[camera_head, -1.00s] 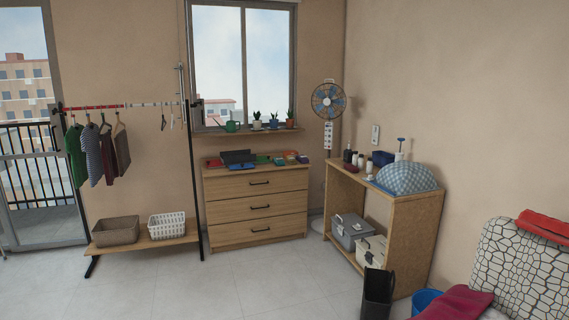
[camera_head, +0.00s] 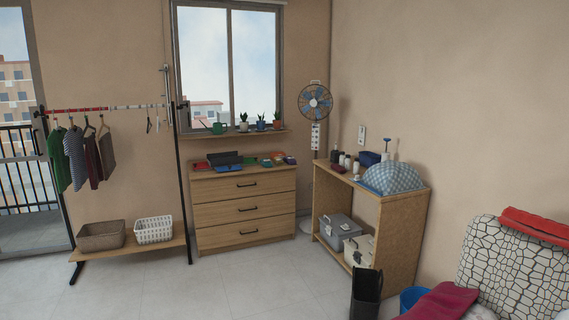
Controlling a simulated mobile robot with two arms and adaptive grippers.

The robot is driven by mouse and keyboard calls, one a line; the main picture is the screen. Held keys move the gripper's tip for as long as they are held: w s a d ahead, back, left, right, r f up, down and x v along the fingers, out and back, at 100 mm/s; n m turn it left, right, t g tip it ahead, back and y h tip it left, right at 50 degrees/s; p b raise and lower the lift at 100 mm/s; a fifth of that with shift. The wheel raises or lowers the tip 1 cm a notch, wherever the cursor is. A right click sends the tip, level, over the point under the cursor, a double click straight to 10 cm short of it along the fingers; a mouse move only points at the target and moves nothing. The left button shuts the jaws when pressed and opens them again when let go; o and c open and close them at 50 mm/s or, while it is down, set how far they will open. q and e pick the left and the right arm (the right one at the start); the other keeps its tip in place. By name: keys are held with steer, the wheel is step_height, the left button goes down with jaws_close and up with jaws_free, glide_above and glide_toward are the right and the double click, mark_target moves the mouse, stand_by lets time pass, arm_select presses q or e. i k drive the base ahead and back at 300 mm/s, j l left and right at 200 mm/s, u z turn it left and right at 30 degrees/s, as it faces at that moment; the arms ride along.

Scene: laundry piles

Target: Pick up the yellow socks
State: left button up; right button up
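I cannot make out any yellow socks in this view. Small folded items in dark, blue, green and red lie on top of the wooden dresser (camera_head: 245,211), too small to identify. Neither of my grippers shows in the head view.
A clothes rack with hanging garments (camera_head: 76,158) stands at left, with a brown basket (camera_head: 102,236) and a white basket (camera_head: 153,230) on its shelf. A wooden shelf unit (camera_head: 403,240), a black bin (camera_head: 366,292) and a patterned cushion (camera_head: 515,270) are at right. The middle floor (camera_head: 240,290) is clear.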

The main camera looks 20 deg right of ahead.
mark_target(277, 161)
steer(key=i+u, duration=0.1)
steer(key=i, duration=0.9)
steer(key=i+l+u, duration=0.1)
steer(key=i, duration=0.9)
steer(key=i+z, duration=0.15)
steer(key=i, duration=0.45)
steer(key=i+j+z, duration=0.15)
steer(key=i, duration=0.5)
steer(key=i+z, duration=0.1)
steer(key=i, duration=0.5)
steer(key=i+j+z, duration=0.15)
steer(key=i, duration=0.45)
steer(key=i+l+z, duration=0.1)
steer(key=i+z, duration=0.2)
steer(key=i, duration=0.6)
steer(key=i+z, duration=0.35)
steer(key=i, duration=0.55)
steer(key=j, duration=0.1)
